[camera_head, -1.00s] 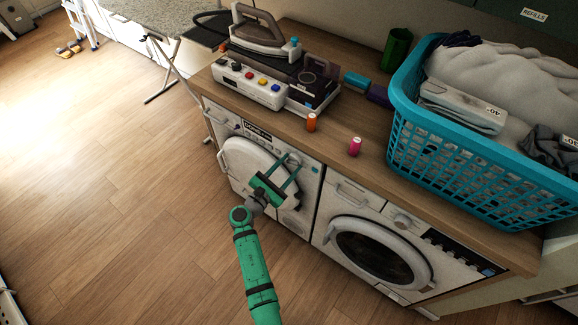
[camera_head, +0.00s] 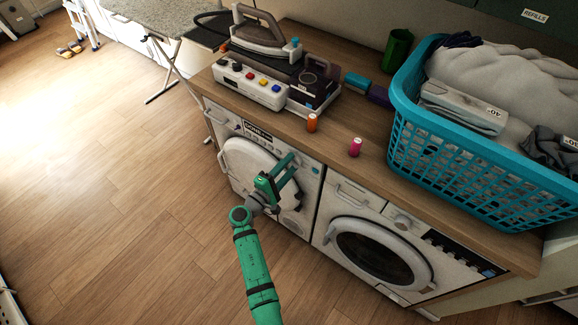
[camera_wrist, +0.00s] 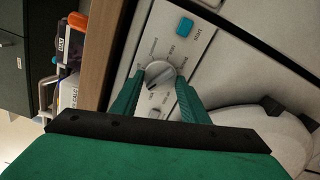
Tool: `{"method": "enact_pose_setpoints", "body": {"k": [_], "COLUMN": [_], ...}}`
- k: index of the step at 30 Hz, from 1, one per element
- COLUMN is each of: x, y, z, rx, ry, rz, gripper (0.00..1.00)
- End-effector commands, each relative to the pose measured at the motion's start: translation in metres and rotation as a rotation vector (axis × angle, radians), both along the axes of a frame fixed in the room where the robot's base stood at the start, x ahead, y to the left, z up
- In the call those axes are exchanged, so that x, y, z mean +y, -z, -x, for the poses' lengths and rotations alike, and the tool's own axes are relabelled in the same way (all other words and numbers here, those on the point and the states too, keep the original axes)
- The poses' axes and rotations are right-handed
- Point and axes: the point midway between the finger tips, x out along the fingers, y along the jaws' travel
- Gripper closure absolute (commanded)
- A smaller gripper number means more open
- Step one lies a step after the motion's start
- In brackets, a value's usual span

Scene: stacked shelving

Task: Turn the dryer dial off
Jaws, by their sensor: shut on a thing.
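The dial (camera_wrist: 160,75) is a round grey-white knob with a raised grip bar and printed labels around it, in the wrist view. It sits on the front panel of the left white machine (camera_head: 232,165), the dryer being worked on. My green gripper (camera_wrist: 160,88) has its two fingers on either side of the dial, shut on it. In the head view my gripper (camera_head: 291,164) reaches the upper right of that machine's front, and its fingers largely hide the dial. The bar points obliquely; I cannot tell exactly which label it marks.
A teal start button (camera_wrist: 185,26) is near the dial. The second machine (camera_head: 425,235), with a dark round door, stands to the right.

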Motion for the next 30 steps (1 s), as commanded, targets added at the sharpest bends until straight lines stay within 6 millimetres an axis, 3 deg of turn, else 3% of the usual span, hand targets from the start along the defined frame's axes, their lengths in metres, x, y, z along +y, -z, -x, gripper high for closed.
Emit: {"method": "enact_pose_setpoints", "body": {"k": [30], "x": [-0.0013], "y": [-0.0016], "z": [0.0006], "rx": [-0.526], "ry": [0.002], "rz": [-0.723], "gripper": [0.82]}}
